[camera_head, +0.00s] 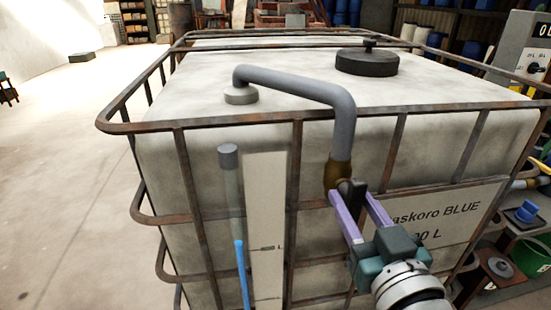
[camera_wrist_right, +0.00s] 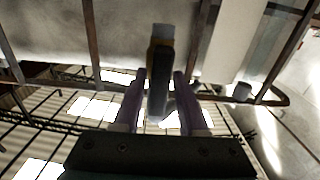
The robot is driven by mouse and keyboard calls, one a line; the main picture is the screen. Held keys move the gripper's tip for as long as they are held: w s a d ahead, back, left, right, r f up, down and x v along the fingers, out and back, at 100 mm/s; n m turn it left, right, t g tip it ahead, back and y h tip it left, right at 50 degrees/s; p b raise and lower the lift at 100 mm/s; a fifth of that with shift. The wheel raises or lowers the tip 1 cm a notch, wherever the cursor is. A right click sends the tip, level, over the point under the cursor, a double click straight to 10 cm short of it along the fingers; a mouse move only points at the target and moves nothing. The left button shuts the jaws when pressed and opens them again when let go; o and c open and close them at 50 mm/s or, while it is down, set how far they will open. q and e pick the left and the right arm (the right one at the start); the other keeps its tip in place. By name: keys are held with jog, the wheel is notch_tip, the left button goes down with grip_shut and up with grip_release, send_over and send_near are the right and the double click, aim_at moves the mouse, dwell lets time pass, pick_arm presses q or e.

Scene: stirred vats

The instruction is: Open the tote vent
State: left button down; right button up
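The tote (camera_head: 400,140) is a large whitish tank in a rusty cage, labelled "askoro BLUE". A grey pipe (camera_head: 300,86) rises from a cap on its top, bends over the front edge and ends in a brown fitting (camera_head: 338,172). A short dark lever (camera_head: 350,188) sits at that fitting; it also shows in the wrist view (camera_wrist_right: 159,85). My right gripper (camera_head: 353,198) is open, its two purple fingers on either side of the lever. In the wrist view (camera_wrist_right: 160,75) narrow gaps seem to show beside the lever. My left gripper is out of view.
A black round lid (camera_head: 367,62) with a small knob sits on the tote's top. A clear sight tube (camera_head: 232,190) with blue liquid runs down the front. Cage bars (camera_head: 185,170) surround the fitting. Open floor (camera_head: 60,180) lies left; a control box (camera_head: 525,55) and clutter stand right.

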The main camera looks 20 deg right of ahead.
jog(key=shift+o, duration=1)
jog(key=v, duration=1)
jog(key=shift+w, duration=0.1)
